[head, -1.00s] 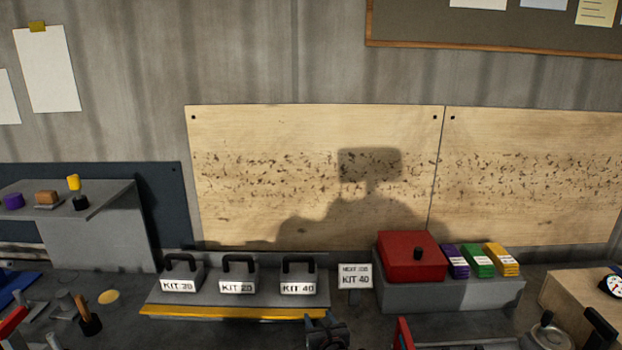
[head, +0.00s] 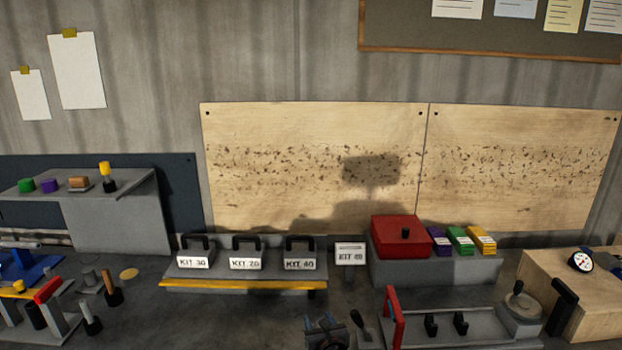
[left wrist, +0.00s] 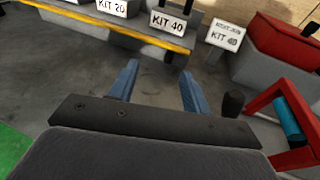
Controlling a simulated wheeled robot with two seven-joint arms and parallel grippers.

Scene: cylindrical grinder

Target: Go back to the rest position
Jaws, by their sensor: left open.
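My left gripper (head: 326,326) shows at the bottom middle of the head view. In the left wrist view its two blue fingers (left wrist: 160,88) stand apart with bare grey bench between them, so it is open and empty. It is in front of the kit shelf and clear of it. Three grey kits with black handles, KIT 30 (head: 194,256), KIT 20 (head: 246,256) and KIT 40 (head: 300,256), stand on the yellow-edged shelf (head: 240,286). A sign reading KIT 40 (head: 350,254) stands to their right. My right gripper is not in view.
A red box (head: 402,236) and purple, green and yellow packs sit on a grey block (head: 440,270). A red-framed fixture (head: 394,316) stands close right of my left gripper. A wooden block with a dial (head: 580,262) is at the right. Small tools crowd the left; bench before the shelf is clear.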

